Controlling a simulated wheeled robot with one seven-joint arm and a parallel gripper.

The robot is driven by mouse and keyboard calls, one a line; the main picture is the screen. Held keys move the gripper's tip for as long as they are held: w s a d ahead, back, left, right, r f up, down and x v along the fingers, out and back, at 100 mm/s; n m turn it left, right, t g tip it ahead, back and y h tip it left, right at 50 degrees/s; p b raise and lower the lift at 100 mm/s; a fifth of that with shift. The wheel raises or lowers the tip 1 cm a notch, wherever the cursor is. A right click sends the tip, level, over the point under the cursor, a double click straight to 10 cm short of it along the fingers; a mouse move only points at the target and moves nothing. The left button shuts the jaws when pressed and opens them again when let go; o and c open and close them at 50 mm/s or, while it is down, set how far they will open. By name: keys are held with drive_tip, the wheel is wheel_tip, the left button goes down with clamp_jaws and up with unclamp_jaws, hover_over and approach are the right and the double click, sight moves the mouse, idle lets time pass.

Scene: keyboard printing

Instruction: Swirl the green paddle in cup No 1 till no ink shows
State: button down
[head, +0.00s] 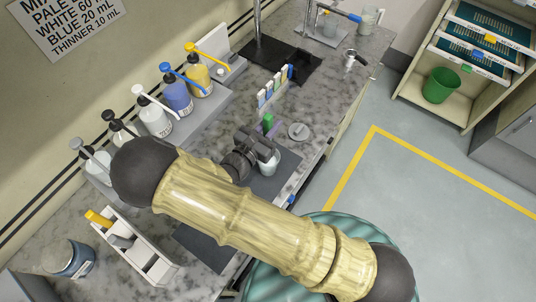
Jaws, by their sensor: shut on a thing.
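My gripper (264,146) is dark and reaches down over the bench mat. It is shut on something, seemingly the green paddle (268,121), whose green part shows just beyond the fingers. A pale cup (269,164) stands on the dark mat right under and beside the fingers. Its number cannot be read, and its inside is mostly hidden, so I cannot see the ink or whether the paddle's lower end is in it. My arm hides part of the mat.
Pump bottles, including a blue one (177,96) and a yellow one (199,77), line the wall side. A small rack (266,97) holds coloured pieces beyond the gripper. A grey round lid (299,131) lies right of the cup. A white caddy (150,262) stands at lower left.

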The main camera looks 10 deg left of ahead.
sight(265, 123)
drive_tip(key=shift+w+r, duration=0.1)
idle(0.3)
drive_tip(key=shift+r+p, duration=1.7)
drive_tip(key=shift+r, duration=0.3)
drive_tip(key=shift+f, duration=0.1)
